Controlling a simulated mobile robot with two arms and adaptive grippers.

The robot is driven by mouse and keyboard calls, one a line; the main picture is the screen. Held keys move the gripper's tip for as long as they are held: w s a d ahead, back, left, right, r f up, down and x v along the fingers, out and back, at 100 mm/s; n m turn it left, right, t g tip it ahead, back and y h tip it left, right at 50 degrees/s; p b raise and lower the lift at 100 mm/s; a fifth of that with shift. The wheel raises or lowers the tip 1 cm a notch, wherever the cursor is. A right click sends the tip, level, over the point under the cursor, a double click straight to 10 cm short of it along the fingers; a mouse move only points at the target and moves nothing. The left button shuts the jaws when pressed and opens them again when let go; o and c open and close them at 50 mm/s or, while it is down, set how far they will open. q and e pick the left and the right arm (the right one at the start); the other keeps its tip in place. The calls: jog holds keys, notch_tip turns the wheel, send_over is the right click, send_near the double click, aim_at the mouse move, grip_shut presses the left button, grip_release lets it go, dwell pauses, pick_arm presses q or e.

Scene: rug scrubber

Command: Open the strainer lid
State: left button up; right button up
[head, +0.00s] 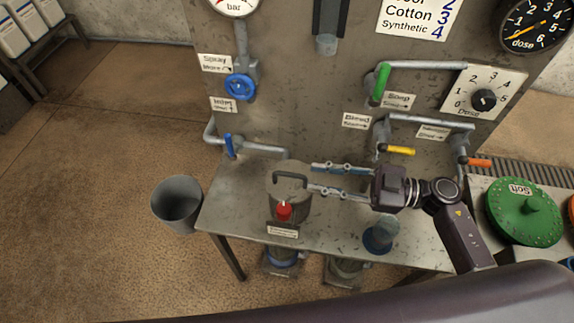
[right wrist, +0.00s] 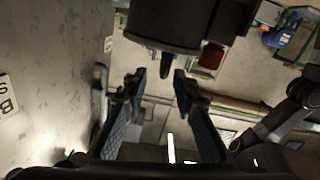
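The strainer (head: 290,207) is a grey metal cylinder on the steel table, with a red knob (head: 284,211) on its front. Its round lid (head: 296,184) sits on top, with a dark bar handle (head: 276,180) at the left part. My right gripper (head: 313,177) is open, with its two fingers pointing left at the right edge of the lid. In the right wrist view the strainer (right wrist: 185,22) shows dark at the top, and a dark bar end (right wrist: 166,64) lies just ahead of the open fingertips (right wrist: 160,82). I cannot tell whether they touch. My left gripper is out of view.
The table (head: 230,195) backs onto a steel panel (head: 300,110) with pipes and valves, including a blue wheel (head: 240,87). A grey bucket (head: 176,203) stands left of the table. A blue-based cup (head: 380,235) and a green round brush (head: 523,212) are at the right.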

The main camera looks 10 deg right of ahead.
aim_at(300, 176)
jog(key=x, duration=0.1)
jog(key=p+x, duration=0.1)
jog(key=x, duration=0.3)
jog(key=shift+s+a+r, duration=0.15)
jog(key=shift+s+r, duration=0.15)
jog(key=shift+r, duration=0.05)
jog(key=shift+p+x, duration=0.3)
jog(key=shift+x, duration=0.85)
jog(key=shift+f, duration=0.25)
jog(key=c, duration=0.7)
grip_shut()
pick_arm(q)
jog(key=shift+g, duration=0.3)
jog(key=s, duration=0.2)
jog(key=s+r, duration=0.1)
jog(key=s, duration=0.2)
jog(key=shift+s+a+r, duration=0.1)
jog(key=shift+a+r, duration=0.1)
pick_arm(e)
jog(key=shift+r, duration=0.1)
